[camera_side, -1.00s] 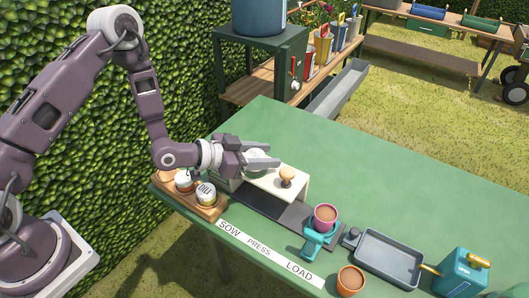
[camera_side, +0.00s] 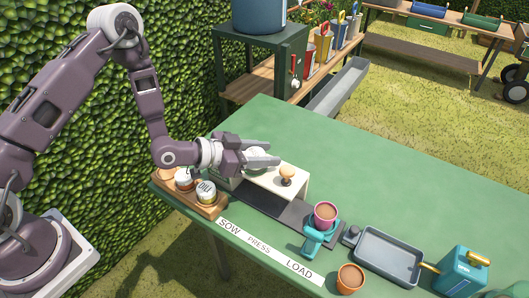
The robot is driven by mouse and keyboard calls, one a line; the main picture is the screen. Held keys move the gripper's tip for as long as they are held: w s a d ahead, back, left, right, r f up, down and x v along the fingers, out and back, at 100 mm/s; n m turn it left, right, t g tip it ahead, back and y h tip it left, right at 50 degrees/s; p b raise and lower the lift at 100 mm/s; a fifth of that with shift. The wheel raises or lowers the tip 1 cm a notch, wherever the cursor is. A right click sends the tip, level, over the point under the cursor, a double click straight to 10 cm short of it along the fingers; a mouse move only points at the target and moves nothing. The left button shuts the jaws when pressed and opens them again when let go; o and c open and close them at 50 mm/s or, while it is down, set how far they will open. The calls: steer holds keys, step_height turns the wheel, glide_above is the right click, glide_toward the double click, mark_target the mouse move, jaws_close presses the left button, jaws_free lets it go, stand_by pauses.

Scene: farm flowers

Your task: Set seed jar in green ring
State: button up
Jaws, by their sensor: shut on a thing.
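My gripper (camera_side: 268,155) is over the left part of the white box (camera_side: 272,184) on the green table. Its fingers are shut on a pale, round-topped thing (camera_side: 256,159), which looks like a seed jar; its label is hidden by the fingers. It is at the box's top, but I cannot tell whether it rests there or hangs just above. No green ring is clearly visible; the spot under the held jar is hidden. Other seed jars stand in a wooden rack (camera_side: 211,212) at the left table edge, including a jar with a printed lid (camera_side: 206,191).
A wooden knob (camera_side: 287,175) stands on the box, right of my gripper. A pink pot (camera_side: 325,215) sits in a teal holder (camera_side: 313,243) on the dark track. A terracotta pot (camera_side: 350,279), grey tray (camera_side: 388,256) and teal can (camera_side: 460,272) are at right. The table's back is clear.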

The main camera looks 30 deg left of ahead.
steer(key=shift+f, duration=0.5)
steer(key=o, duration=1.1)
steer(key=shift+c, duration=0.2)
steer(key=v, duration=1.1)
